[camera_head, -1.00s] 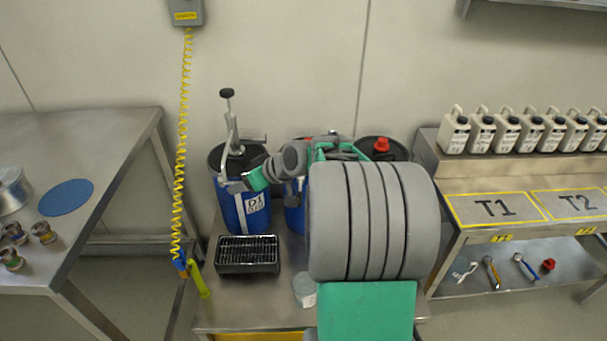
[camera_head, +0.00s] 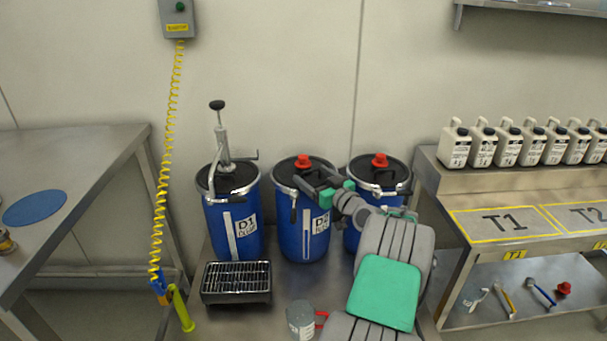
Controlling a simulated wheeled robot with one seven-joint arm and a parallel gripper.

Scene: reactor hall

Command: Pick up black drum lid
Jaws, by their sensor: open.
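Three blue drums stand in a row on the steel table, each with a black lid. The left drum (camera_head: 233,225) has a hand pump (camera_head: 222,140) rising from its black lid (camera_head: 238,180). The middle drum (camera_head: 300,238) has a black lid (camera_head: 290,172) with a red cap (camera_head: 303,161). The right drum's black lid (camera_head: 366,171) also has a red cap (camera_head: 380,160); my arm hides part of that drum. My gripper (camera_head: 308,178) is open, over the right side of the middle drum's lid. I cannot tell whether it touches the lid.
A black wire-rack tray (camera_head: 236,284) and a grey container (camera_head: 300,320) stand in front of the drums. A yellow coiled cord (camera_head: 165,170) hangs at left. White jugs (camera_head: 508,145) line the right bench, beside area T1 (camera_head: 500,222).

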